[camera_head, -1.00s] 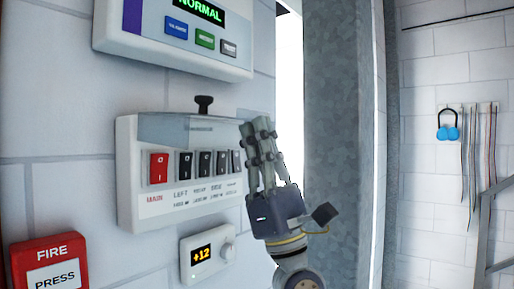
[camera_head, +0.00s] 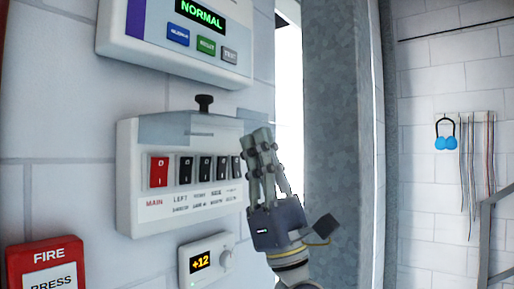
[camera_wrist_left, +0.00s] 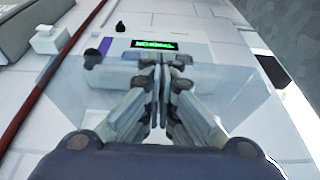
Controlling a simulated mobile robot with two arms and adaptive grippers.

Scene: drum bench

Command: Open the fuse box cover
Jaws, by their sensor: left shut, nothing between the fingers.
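The fuse box (camera_head: 127,185) is a pale wall box with a red main switch (camera_head: 158,171) and a row of black switches. Its clear bluish cover (camera_head: 180,127) shows as a thin slanted band along the box top and looks swung up and outward; its exact angle is hard to tell. A black knob (camera_head: 204,103) stands up from the cover. The switch faces look uncovered. My left gripper (camera_head: 257,138) is shut and empty at the box's right edge, fingers pointing up. In the left wrist view the shut fingers (camera_wrist_left: 160,70) overlap the clear pane (camera_wrist_left: 225,85); contact is unclear.
A display panel (camera_head: 160,52) reading NORMAL hangs above the box. A thermostat (camera_head: 190,282) and a red fire button box (camera_head: 30,255) sit below. A grey post (camera_head: 335,150) stands right of my gripper. Blue ear defenders (camera_head: 446,143) and cables hang on the far wall.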

